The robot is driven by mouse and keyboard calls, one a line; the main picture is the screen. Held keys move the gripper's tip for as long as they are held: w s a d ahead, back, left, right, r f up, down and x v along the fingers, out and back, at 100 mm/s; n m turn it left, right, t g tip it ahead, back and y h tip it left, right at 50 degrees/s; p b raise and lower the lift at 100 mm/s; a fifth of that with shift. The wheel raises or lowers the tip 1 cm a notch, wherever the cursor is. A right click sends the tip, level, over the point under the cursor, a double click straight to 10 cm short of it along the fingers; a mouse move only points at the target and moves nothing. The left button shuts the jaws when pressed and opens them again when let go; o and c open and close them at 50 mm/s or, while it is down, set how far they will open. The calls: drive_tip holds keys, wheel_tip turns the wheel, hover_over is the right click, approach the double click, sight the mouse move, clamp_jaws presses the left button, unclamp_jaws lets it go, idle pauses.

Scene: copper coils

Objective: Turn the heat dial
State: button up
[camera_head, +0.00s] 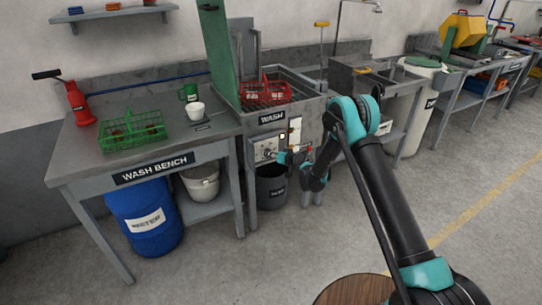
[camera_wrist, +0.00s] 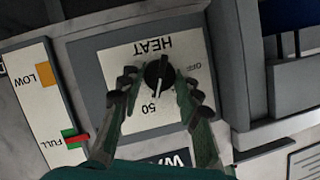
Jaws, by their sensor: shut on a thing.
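The heat dial (camera_wrist: 158,75) is a black round knob with a white pointer line, on a white plate (camera_wrist: 152,108) marked HEAT, OFF and 50. In the wrist view the plate appears upside down, and the pointer points down near the 50. My gripper (camera_wrist: 160,82) has one finger on each side of the dial and is shut on it. In the head view my gripper (camera_head: 282,157) is at the front panel (camera_head: 264,148) of the wash unit, below the WASH label. The dial is too small to make out there.
A LOW/FULL gauge (camera_wrist: 48,100) with a red and green marker is beside the plate. A dark bin (camera_head: 271,188) stands below the panel. The wash bench (camera_head: 165,157), with a green crate (camera_head: 132,132), is to the left. A green lid (camera_head: 218,55) stands raised above the wash unit.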

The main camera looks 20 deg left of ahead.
drive_tip(key=n+t+h, duration=0.1)
drive_tip(key=n, duration=0.1)
drive_tip(key=n+t+h, duration=0.1)
drive_tip(key=n+t, duration=0.1)
drive_tip(key=n, duration=0.1)
drive_tip(key=n+t+h, duration=0.1)
drive_tip(key=n, duration=0.2)
drive_tip(key=shift+s+a+h, duration=0.3)
drive_tip(key=shift+s, duration=0.05)
drive_tip(key=n+t, duration=0.1)
drive_tip(key=n, duration=0.1)
drive_tip(key=n+t, duration=0.1)
drive_tip(key=n, duration=0.1)
drive_tip(key=shift+s+f+t+h, duration=0.1)
drive_tip(key=shift+f+t+h, duration=0.1)
drive_tip(key=shift+t+h, duration=0.15)
drive_tip(key=n+t, duration=0.2)
drive_tip(key=n, duration=0.2)
drive_tip(key=shift+f+n, duration=0.15)
drive_tip(key=shift+n, duration=0.15)
drive_tip(key=o, duration=1.1)
drive_tip(key=shift+o, duration=0.2)
